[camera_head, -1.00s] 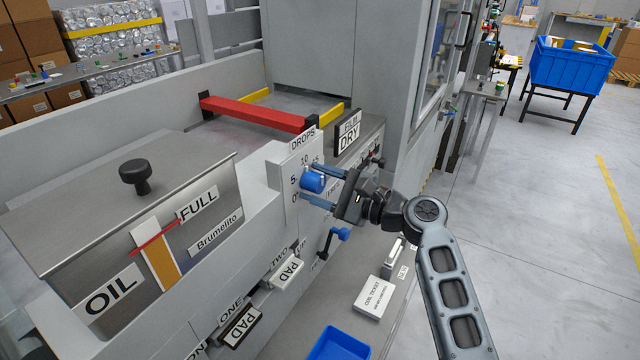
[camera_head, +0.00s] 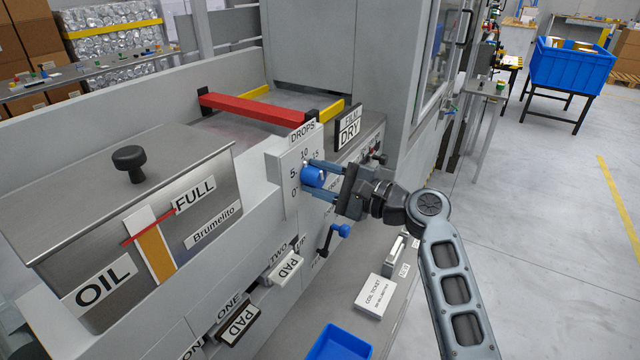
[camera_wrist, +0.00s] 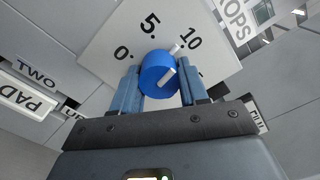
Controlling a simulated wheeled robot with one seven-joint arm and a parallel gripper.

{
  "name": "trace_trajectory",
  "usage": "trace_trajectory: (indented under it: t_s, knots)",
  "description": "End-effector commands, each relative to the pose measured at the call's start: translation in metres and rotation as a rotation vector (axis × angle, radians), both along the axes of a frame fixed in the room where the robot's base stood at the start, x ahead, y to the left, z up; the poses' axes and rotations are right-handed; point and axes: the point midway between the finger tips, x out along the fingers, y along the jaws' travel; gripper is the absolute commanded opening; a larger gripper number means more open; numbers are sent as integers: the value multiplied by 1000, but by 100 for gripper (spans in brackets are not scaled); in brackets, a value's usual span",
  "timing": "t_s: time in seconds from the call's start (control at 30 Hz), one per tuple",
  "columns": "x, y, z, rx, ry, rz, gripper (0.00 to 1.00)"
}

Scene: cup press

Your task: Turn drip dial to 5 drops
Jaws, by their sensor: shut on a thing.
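The blue drip dial (camera_head: 312,177) sits on a white plate (camera_head: 290,201) headed DROPS, marked 0, 5, 10 and 15. My gripper (camera_head: 322,180) is shut on the dial, with one finger on each side of it. In the wrist view the dial (camera_wrist: 157,72) is between the two blue-grey fingers (camera_wrist: 158,92). A white pointer mark on the dial leans up and right, with its tip between the 5 and the 10 and nearer the 10. The 15 is hidden in the wrist view.
Left of the dial is a steel OIL tank (camera_head: 140,215) with a black knob. A DRY sign (camera_head: 349,130) stands behind my gripper.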

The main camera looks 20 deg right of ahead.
Motion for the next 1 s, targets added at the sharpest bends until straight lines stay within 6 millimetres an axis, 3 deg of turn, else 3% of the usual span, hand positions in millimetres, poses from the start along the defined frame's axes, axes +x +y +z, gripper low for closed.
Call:
trace_trajectory:
  t_s: [0.6,1.0]
  knots:
    - [0,-2,-3,-457,-332,-3,13]
    - [0,-2,-1,-641,-463,-3,13]
